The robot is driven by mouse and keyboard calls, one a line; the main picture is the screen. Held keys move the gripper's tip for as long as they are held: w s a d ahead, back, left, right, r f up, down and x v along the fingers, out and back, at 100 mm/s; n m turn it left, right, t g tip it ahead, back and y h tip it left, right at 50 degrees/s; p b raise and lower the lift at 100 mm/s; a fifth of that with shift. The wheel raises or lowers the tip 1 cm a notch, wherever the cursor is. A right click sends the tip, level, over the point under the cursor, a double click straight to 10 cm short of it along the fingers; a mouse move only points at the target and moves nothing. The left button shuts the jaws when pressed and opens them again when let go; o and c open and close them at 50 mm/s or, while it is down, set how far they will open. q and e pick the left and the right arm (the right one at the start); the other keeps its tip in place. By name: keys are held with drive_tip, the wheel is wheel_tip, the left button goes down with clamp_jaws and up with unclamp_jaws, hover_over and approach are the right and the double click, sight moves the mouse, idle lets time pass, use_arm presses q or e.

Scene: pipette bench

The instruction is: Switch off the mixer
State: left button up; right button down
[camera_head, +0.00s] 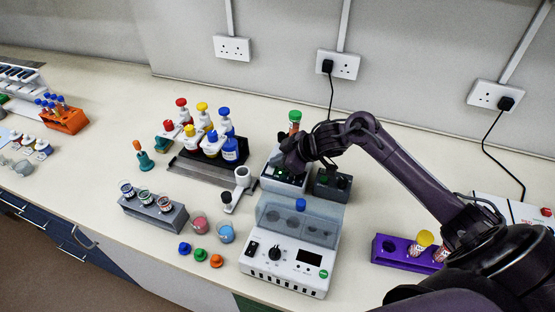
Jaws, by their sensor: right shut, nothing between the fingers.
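The mixer appears to be the small pale box with a dark front (272,183) in the middle of the bench. A green-capped tube (295,118) stands upright at its back. My right gripper (291,166) is shut and empty, pointing down over the box's front. It hides part of the box, and I cannot tell whether it touches it. The switch position cannot be made out. My left gripper is not in view.
A white device with a knob, display and clear lid (290,258) stands in front of the mixer. A dark block (332,185) is close on the right. A rack of colour-capped bottles (196,168) stands left. A purple rack (396,254) lies at right, below my arm.

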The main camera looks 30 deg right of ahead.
drive_tip(key=shift+d+f, duration=0.1)
drive_tip(key=shift+f, duration=0.05)
drive_tip(key=shift+s+a+p, duration=0.4)
drive_tip(key=shift+a+p, duration=0.1)
drive_tip(key=shift+p, duration=0.2)
drive_tip(key=shift+s+a, duration=0.1)
drive_tip(key=shift+a, duration=0.1)
